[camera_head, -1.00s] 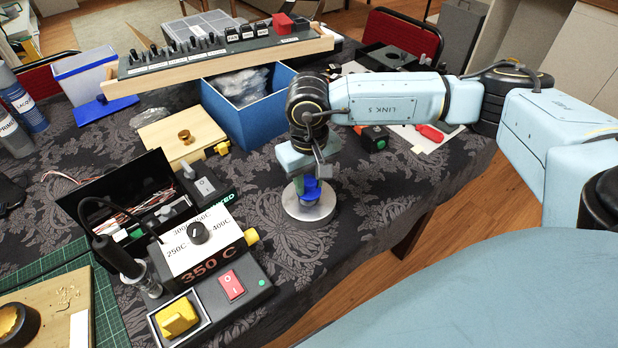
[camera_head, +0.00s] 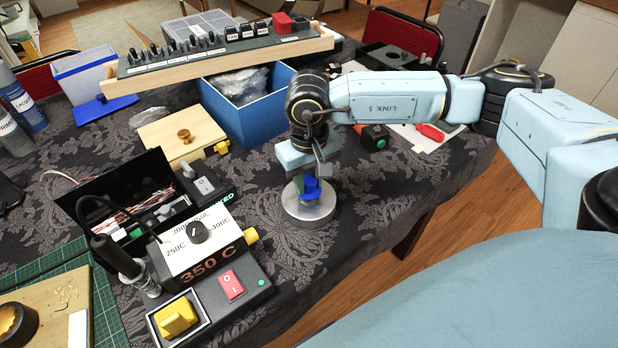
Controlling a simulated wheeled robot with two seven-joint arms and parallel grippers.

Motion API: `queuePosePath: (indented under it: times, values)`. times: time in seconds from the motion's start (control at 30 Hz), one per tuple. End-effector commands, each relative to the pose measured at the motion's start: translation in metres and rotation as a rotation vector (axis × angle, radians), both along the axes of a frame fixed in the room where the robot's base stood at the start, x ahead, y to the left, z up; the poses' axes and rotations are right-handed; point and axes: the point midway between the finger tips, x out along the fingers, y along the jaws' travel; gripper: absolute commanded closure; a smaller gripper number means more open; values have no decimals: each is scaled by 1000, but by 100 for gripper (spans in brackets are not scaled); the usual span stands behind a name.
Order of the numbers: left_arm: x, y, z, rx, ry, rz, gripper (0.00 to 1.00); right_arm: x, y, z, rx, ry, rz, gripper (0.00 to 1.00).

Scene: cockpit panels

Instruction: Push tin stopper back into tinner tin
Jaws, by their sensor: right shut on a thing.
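The tinner tin (camera_head: 308,211) is a round, low silver tin standing on the dark patterned tablecloth. The blue stopper (camera_head: 310,189) sits at the middle of the tin's top. My right gripper (camera_head: 308,180) comes down from above and is shut on the blue stopper. The gripper's fingers partly hide the stopper, so I cannot tell how deep it sits in the tin. My left gripper does not show.
A soldering station (camera_head: 208,262) with a dial and red switch stands left of the tin. A blue open box (camera_head: 262,115) stands behind. A wooden board with a brass knob (camera_head: 184,135) lies at the back left. Cloth around the tin is clear.

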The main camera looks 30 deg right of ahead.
Motion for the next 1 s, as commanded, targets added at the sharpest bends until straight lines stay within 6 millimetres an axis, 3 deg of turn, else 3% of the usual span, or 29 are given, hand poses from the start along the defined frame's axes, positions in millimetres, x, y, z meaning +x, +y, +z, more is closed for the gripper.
queuePosePath:
  times: [1.0]
  values:
    - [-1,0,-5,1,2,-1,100,0,0,0,1,0,5,92]
